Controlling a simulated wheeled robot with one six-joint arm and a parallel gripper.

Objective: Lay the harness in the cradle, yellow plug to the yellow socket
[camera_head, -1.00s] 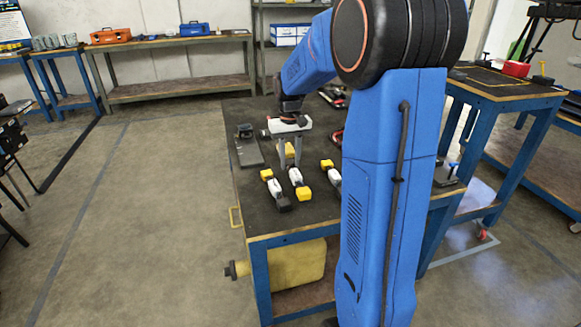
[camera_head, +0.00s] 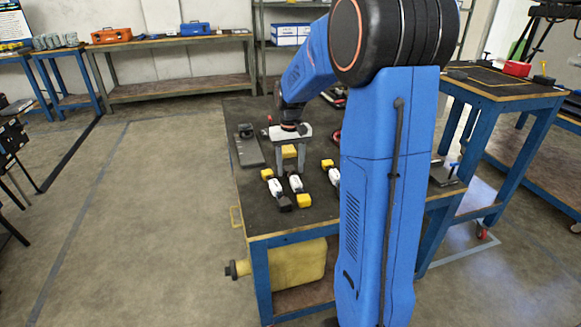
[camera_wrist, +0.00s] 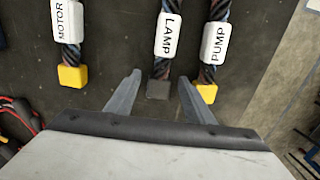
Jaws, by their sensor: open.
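Three short harnesses lie on the dark tabletop. In the wrist view their white labels read MOTOR (camera_wrist: 67,22), LAMP (camera_wrist: 169,35) and PUMP (camera_wrist: 215,43). MOTOR has a yellow plug (camera_wrist: 72,76) at its near end, PUMP a yellow plug (camera_wrist: 206,92), LAMP a dark plug (camera_wrist: 158,90). The head view shows LAMP (camera_head: 296,184) in the middle with its other, yellow plug (camera_head: 304,201) toward the front. My gripper (camera_wrist: 160,79) is open and empty, its fingers on either side of LAMP's dark end, apparently above it. I cannot make out a yellow socket or identify the cradle surely.
A grey plate with a dark block (camera_head: 248,152) lies left of my gripper. Another fixture with a blue part (camera_head: 445,174) is at right, partly behind my arm. Red and black cables (camera_wrist: 20,120) lie left in the wrist view. The table's front left is clear.

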